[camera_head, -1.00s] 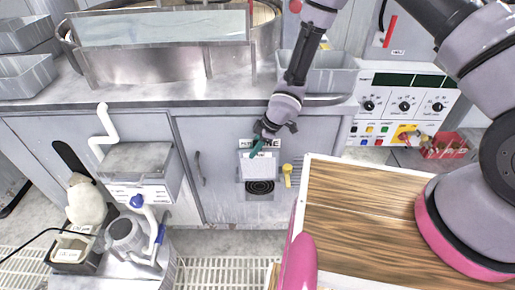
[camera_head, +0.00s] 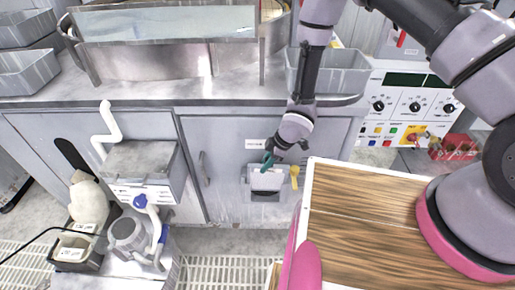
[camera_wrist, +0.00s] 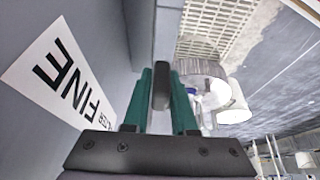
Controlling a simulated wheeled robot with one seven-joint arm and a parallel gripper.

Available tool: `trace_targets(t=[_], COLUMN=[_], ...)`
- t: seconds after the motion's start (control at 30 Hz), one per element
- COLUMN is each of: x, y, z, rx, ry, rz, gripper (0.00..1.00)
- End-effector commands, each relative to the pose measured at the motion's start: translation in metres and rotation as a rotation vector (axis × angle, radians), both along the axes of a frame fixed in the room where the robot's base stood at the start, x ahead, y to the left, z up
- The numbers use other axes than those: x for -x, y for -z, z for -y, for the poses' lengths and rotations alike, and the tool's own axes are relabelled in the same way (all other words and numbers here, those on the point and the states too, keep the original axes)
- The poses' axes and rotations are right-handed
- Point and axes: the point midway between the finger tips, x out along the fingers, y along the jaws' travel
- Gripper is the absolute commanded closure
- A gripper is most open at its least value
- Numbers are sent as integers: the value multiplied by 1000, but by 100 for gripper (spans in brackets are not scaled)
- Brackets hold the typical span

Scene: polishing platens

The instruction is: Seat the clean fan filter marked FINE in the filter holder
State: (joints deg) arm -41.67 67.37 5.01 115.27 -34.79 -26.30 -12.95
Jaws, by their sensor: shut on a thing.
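A pale square filter (camera_head: 268,180) is at the fan opening on the grey cabinet door, beneath a white label (camera_head: 257,143). It covers most of the opening, with a dark strip (camera_head: 265,196) below it. In the wrist view the label (camera_wrist: 62,75) reads FINE. My gripper (camera_head: 267,160) is at the filter's top edge. Its teal fingers (camera_wrist: 162,92) are shut on a dark tab (camera_wrist: 162,84), apparently the filter's. The holder's rails are too small to make out, so I cannot tell whether the filter is fully seated. No marking on the filter itself shows.
A yellow lever (camera_head: 294,176) is just right of the filter. A wooden-topped surface (camera_head: 365,225) stands at the right front. A cart (camera_head: 150,265) with a grey cup (camera_head: 127,235) is at the lower left. A control panel (camera_head: 412,103) is at the right.

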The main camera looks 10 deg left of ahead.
Motion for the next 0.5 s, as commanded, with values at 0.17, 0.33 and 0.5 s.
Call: trace_targets(t=[0.17,0.33,0.5], x=[-2,-2,-2], y=[-5,-5,-6], z=[-4,-5,-6], rx=[-7,-8,-4], ry=[-2,-4,-3], rz=[8,9,4], gripper=[100,100,100])
